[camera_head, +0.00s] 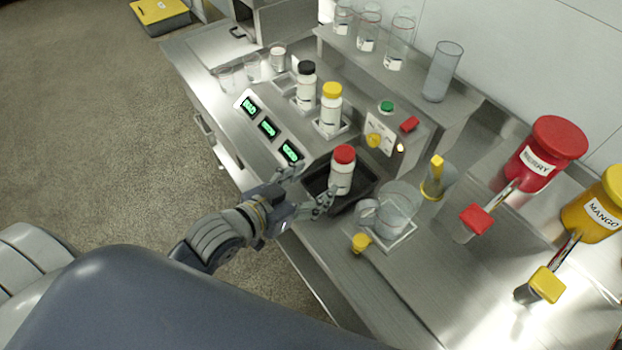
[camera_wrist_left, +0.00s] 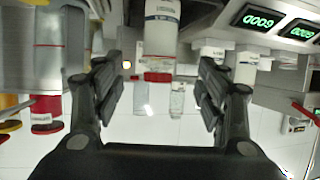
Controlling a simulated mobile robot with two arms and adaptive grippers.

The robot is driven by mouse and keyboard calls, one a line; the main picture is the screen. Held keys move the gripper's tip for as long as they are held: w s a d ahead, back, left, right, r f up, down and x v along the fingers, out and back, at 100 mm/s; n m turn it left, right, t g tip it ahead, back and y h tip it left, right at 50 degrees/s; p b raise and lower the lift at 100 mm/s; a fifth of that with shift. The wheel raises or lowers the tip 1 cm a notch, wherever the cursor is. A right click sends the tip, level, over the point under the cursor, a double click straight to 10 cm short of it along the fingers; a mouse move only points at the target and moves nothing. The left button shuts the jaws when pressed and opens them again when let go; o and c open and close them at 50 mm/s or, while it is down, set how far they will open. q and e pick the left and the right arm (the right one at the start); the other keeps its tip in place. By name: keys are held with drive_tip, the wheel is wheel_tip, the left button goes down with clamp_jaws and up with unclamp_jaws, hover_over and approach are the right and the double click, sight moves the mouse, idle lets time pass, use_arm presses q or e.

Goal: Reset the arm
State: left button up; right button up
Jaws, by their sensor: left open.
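My left gripper (camera_head: 306,193) reaches in from the left at the front edge of the steel counter. It is open, with its fingers pointing toward a white bottle with a red cap (camera_head: 342,170). The bottle stands upright in a black tray (camera_head: 362,199). In the left wrist view, my left gripper (camera_wrist_left: 160,95) has its two fingers spread wide. The same bottle (camera_wrist_left: 162,35) shows upside down beyond and between them, with nothing held. My right gripper is in neither view.
A clear jug (camera_head: 397,212) stands right of the tray. A black-capped bottle (camera_head: 306,86) and a yellow-capped bottle (camera_head: 330,108) stand behind green displays (camera_head: 268,128). Red (camera_head: 545,155) and yellow (camera_head: 596,212) dispensers stand at the right. The floor at left is mostly clear.

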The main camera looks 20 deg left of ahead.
use_arm(q)
drive_tip(key=s+a+f+n+g+y, duration=0.1)
drive_tip(key=s+a+f+g+y, duration=0.15)
drive_tip(key=s+f+g, duration=0.4)
drive_tip(key=s+a+f+n+g+y, duration=0.1)
drive_tip(key=s+a+f+g+y, duration=0.2)
drive_tip(key=s, duration=0.7)
wheel_tip(320, 180, down, 28)
drive_tip(key=s, duration=0.2)
drive_tip(key=s+a+f+g+b, duration=0.1)
drive_tip(key=s+a+f+g, duration=0.1)
drive_tip(key=s+f, duration=1.4)
drive_tip(key=shift+s+a+f, duration=0.25)
drive_tip(key=shift+s+a, duration=0.05)
drive_tip(key=shift+a, duration=0.25)
